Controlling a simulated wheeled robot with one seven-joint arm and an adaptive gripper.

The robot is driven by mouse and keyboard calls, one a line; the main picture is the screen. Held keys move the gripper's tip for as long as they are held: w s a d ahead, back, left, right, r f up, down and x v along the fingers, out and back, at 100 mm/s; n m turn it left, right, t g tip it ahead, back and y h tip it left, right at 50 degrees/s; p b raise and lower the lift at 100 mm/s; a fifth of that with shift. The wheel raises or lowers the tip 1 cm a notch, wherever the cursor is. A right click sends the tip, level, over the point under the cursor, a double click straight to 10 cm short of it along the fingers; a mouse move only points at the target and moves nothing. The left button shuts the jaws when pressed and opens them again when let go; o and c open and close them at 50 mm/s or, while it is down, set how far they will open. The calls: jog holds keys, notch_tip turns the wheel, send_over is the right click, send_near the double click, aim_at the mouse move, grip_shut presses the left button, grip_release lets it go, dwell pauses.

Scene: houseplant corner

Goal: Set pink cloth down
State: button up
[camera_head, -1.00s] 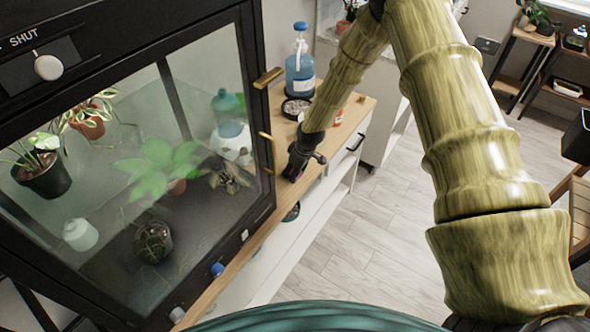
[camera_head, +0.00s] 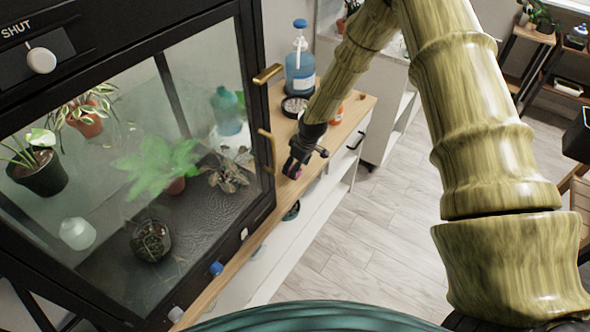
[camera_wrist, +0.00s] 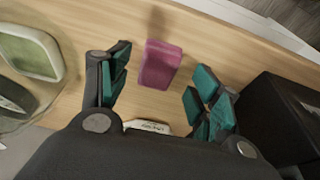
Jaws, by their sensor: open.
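The pink cloth (camera_wrist: 160,64) is a small folded block lying on the wooden counter top in the wrist view. My gripper (camera_wrist: 160,82) is open, with its teal-padded fingers to the left and right of the cloth and apart from it. In the head view my gripper (camera_head: 297,168) is low over the counter, beside the glass cabinet's front edge.
The wooden counter (camera_wrist: 110,25) has bare room around the cloth. In the head view, a blue bottle (camera_head: 300,72) and a dark dish (camera_head: 294,107) stand behind my gripper. Brass cabinet handles (camera_head: 267,74) jut out nearby.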

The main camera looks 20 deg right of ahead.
jog(key=b+v, duration=0.2)
jog(key=v, duration=0.7)
jog(key=s+a+f+m+g, duration=0.1)
jog(key=s+a+f+m, duration=0.1)
jog(key=s+f, duration=0.7)
jog(key=s+a+f+m, duration=0.2)
jog(key=s+f, duration=0.5)
jog(key=s, duration=0.4)
jog(key=s+f+m+h, duration=0.1)
jog(key=s+f+m, duration=0.1)
jog(key=s, duration=1)
jog(key=s+d+f+m+g, duration=0.1)
jog(key=s+f+m, duration=0.1)
jog(key=s, duration=1.1)
jog(key=shift+d+f+h, duration=0.25)
jog(key=shift+f+h, duration=0.1)
jog(key=shift+h, duration=0.05)
jog(key=shift+f, duration=0.1)
jog(key=shift+f+b, duration=0.65)
jog(key=shift+b, duration=0.2)
